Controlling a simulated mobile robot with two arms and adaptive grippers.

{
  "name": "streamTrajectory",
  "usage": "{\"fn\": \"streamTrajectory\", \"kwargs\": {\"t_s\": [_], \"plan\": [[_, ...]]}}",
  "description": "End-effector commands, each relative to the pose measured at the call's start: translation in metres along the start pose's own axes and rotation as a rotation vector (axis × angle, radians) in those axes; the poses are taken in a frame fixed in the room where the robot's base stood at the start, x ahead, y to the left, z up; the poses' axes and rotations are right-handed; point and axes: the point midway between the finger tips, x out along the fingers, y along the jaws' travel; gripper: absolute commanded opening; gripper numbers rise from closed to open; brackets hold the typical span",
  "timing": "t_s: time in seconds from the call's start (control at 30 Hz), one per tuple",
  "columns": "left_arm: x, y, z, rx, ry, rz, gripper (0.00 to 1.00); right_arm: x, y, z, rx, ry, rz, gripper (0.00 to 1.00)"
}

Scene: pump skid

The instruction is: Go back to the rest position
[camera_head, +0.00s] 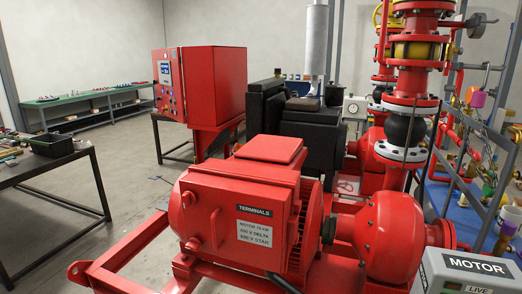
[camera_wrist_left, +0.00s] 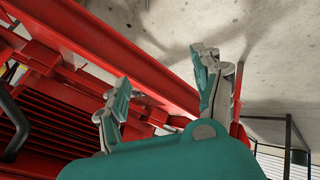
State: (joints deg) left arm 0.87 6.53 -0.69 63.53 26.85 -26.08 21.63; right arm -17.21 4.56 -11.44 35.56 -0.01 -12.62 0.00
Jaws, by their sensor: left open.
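My left gripper (camera_wrist_left: 165,100) shows in the left wrist view. Its two teal and grey fingers are spread apart with nothing between them. Behind the fingers runs a red skid beam (camera_wrist_left: 135,60), with the concrete floor (camera_wrist_left: 250,50) beyond it. I cannot tell how far the fingers are from the beam. In the head view neither gripper shows. That view has the red motor (camera_head: 240,205) with its TERMINALS box in the middle and the red pump casing (camera_head: 392,235) to its right.
A dark table (camera_head: 60,175) with a black bin (camera_head: 47,145) stands at the left. A red control cabinet (camera_head: 200,82) is behind the motor. A grey MOTOR box (camera_head: 465,272) sits at the front right, below a pipe rack. Open floor (camera_head: 130,165) lies between table and skid.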

Motion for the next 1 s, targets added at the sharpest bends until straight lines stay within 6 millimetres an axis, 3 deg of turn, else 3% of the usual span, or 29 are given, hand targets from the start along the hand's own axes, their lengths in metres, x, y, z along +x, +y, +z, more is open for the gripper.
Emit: {"fn": "streamTrajectory", "kwargs": {"t_s": [0.03,0.27,0.4,0.5,0.6,0.7,1.0], "plan": [[0.003,-0.029,0.036,0.062,-0.043,-0.05,0.67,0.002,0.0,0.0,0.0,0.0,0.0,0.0],[-0.013,-0.139,0.173,0.38,-0.231,-0.208,0.67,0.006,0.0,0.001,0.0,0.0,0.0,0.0],[-0.044,-0.199,0.253,0.579,-0.367,-0.26,0.67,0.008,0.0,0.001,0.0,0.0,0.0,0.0],[-0.068,-0.233,0.299,0.702,-0.453,-0.273,0.67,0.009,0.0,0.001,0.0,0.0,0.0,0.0],[-0.089,-0.256,0.331,0.791,-0.52,-0.274,0.67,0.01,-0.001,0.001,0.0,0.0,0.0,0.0],[-0.103,-0.269,0.349,0.846,-0.56,-0.271,0.67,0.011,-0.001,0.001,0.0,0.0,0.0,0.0],[-0.109,-0.275,0.357,0.872,-0.578,-0.268,0.67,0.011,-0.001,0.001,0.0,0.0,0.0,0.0]]}}
